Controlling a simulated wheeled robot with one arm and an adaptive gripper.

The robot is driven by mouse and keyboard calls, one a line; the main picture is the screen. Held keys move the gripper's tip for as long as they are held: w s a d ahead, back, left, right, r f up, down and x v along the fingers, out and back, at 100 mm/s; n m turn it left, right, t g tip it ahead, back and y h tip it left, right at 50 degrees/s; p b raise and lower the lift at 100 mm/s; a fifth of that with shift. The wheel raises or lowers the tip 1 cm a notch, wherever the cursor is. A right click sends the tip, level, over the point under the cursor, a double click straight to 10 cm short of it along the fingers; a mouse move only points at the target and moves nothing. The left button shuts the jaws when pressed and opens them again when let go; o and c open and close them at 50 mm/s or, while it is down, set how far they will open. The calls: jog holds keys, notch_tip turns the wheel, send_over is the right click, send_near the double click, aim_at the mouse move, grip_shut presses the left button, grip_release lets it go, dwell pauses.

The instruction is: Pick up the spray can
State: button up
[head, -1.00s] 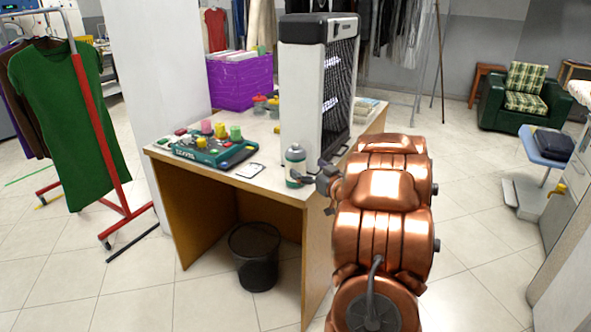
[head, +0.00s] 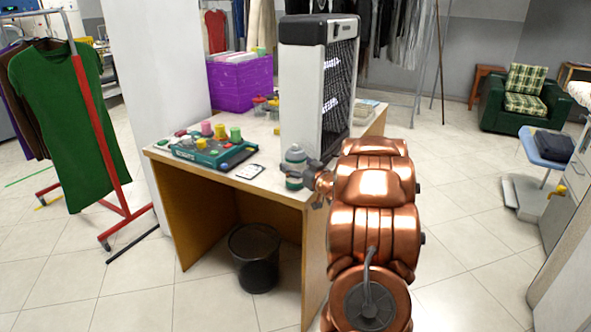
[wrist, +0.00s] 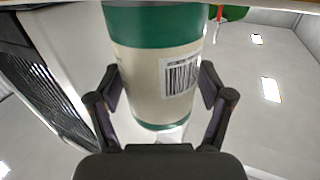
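The spray can (head: 294,168) stands upright on the front right part of the desk, beside the tall heater-like unit. It has a grey top and a green band. In the wrist view the can (wrist: 160,65) fills the middle, cream and green with a barcode label. My gripper (head: 312,174) is at the can's right side in the head view. In the wrist view my gripper's fingers (wrist: 161,90) are spread apart on both sides of the can, very close to it. I cannot tell for certain whether the pads touch it.
The tall white and black unit (head: 301,101) stands right behind the can on the desk (head: 270,178). A green device (head: 213,153) with colored spools, a small card (head: 249,171) and a purple crate (head: 240,84) are on the desk. A black bin (head: 255,257) stands below.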

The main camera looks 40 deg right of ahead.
jog(key=c, duration=1)
jog(key=shift+o, duration=0.2)
